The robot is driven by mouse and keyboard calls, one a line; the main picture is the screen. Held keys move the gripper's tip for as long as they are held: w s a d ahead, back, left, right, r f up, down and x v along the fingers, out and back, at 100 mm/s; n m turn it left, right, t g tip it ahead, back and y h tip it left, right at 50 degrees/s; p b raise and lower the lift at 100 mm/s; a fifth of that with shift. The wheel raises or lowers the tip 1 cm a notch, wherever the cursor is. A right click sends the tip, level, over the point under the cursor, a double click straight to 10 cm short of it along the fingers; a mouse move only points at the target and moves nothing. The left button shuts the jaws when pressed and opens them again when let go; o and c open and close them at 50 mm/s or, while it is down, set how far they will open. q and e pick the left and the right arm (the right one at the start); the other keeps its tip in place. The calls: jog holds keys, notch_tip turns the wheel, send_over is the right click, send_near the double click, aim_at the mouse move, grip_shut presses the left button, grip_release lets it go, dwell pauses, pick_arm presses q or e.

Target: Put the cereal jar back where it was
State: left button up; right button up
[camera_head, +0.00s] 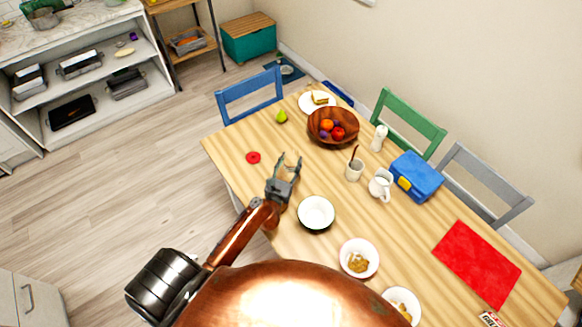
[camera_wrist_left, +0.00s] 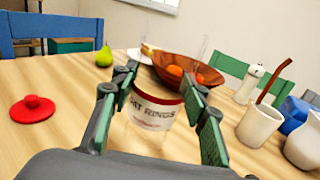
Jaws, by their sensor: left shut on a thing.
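The cereal jar (camera_wrist_left: 153,112) is clear, with a white label reading "OAT RINGS" and a red band. In the left wrist view it stands upright between the two fingers of my left gripper (camera_wrist_left: 166,85), which is shut on it. I cannot tell whether its base touches the table. In the head view my left gripper (camera_head: 290,160) is over the table's left side, and the jar is hard to make out. A red lid with a knob (camera_head: 253,157) lies on the table left of the gripper; it also shows in the left wrist view (camera_wrist_left: 32,108). My right gripper is not in view.
A shelf unit (camera_head: 150,70) stands at far left.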

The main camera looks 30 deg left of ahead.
aim_at(291, 165)
pick_arm(q)
jog(key=shift+w+a+f+b, duration=0.35)
jog(key=shift+w+f, duration=0.2)
jog(key=shift+f, duration=0.15)
notch_tip(291, 165, down, 3)
jog(key=shift+w+f+b, duration=0.1)
jog(key=shift+f+b, duration=0.1)
jog(key=shift+b, duration=0.85)
jog(key=shift+r, duration=0.2)
jog(key=shift+f, duration=0.15)
jog(key=o, duration=1.1)
jog(key=shift+f, duration=0.1)
jog(key=shift+c, duration=0.2)
jog(key=o, duration=0.4)
jog(key=shift+o, duration=0.2)
